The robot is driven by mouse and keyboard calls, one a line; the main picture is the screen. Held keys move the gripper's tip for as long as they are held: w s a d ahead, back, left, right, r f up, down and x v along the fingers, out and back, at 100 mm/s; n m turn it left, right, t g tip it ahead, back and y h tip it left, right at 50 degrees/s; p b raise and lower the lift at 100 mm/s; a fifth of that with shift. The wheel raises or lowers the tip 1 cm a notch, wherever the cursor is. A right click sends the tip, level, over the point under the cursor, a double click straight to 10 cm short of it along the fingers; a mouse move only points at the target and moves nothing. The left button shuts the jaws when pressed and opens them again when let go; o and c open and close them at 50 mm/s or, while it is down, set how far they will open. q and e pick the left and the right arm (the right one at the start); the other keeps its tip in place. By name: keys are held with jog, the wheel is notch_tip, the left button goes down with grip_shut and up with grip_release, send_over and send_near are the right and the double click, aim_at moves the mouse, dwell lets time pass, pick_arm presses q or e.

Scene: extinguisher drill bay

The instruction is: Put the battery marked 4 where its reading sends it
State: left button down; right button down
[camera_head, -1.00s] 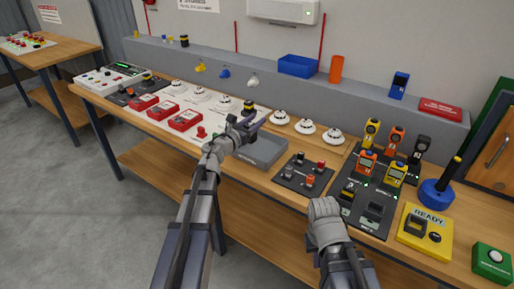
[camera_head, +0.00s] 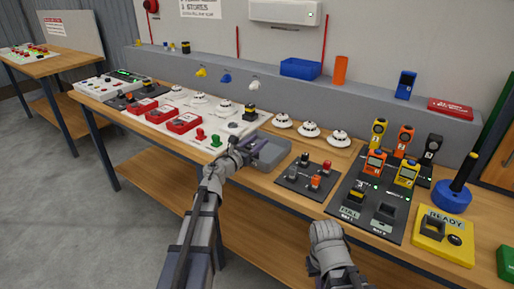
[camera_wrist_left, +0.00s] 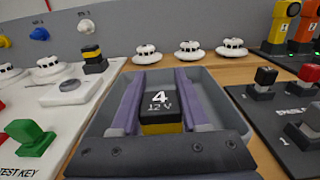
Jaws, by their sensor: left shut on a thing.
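The battery marked 4 (camera_wrist_left: 160,101), black on top with a yellow band, sits between the purple fingers of my left gripper (camera_wrist_left: 158,85), which is shut on it. In the wrist view it is over or inside the grey tray (camera_wrist_left: 215,90); I cannot tell whether it touches the tray floor. In the head view my left gripper (camera_head: 256,144) is at the tray's left part (camera_head: 275,152), and the battery is hidden there. Only a rounded grey link of my right arm shows at the lower right; its gripper does not show.
A black-and-yellow block (camera_wrist_left: 95,60) stands left of the tray, with red and green keys (camera_wrist_left: 33,138) nearer. White detectors (camera_head: 310,130) line the back. A dark board with coloured blocks (camera_head: 305,178), a meter board (camera_head: 372,222) and a yellow READY box (camera_head: 442,245) are to the right.

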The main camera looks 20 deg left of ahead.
pick_arm(q)
jog(key=shift+r, duration=0.1)
jog(key=c, duration=0.9)
grip_release()
jog(key=shift+f, duration=0.2)
jog(key=o, duration=0.5)
jog(key=shift+r, duration=0.1)
jog(key=shift+r, duration=0.2)
jog(key=v, duration=1.2)
